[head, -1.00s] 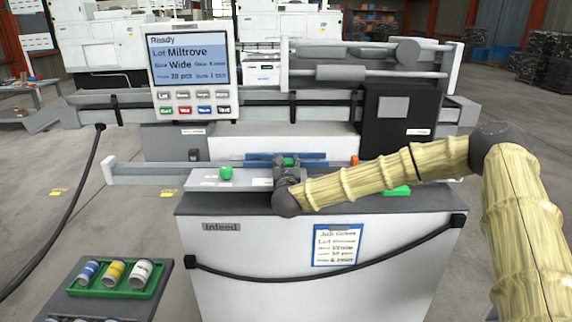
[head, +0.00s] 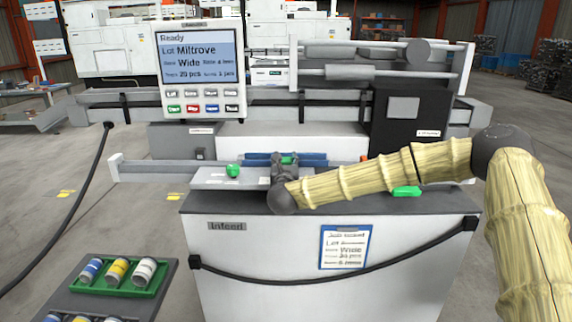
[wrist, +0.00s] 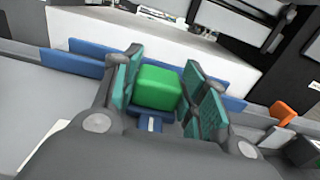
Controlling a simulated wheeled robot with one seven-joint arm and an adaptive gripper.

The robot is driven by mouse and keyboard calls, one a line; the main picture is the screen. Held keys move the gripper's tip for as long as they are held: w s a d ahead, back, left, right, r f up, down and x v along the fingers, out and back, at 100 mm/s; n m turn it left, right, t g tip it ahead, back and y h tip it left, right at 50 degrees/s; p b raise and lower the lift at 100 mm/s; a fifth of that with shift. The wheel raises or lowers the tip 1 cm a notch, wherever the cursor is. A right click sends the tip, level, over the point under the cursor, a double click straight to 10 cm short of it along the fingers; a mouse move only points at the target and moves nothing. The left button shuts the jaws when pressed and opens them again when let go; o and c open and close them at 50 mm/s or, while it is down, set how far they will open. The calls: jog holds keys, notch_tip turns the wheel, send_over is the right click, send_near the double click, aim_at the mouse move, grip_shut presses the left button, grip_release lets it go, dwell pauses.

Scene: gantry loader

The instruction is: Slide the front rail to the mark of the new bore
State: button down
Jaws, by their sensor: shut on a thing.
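The front rail is a blue bar (wrist: 72,64) on the infeed bench, with a second blue rail (wrist: 100,50) just behind it in the wrist view. A green block (wrist: 158,87) sits on a blue bracket (wrist: 150,122) in front of the rails. My gripper (head: 284,168) is over the bench, its teal-padded fingers on either side of the green block and shut on it. In the head view the blue rails (head: 312,159) show partly behind my gripper, with a bit of the green block (head: 287,160). I cannot make out the bore marks.
A green knob (head: 233,170) stands on the grey plate left of my gripper. An orange piece (head: 363,158) and a flat green piece (head: 407,191) lie to the right. The screen (head: 202,62) reads "Lot Miltrove" and "Wide". A tray of rolls (head: 118,275) is front left.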

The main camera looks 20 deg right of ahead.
jog(key=c, duration=0.8)
grip_release()
jog(key=shift+s, duration=0.1)
jog(key=v, duration=1.1)
jog(key=shift+s, duration=0.4)
jog(key=shift+a, duration=0.1)
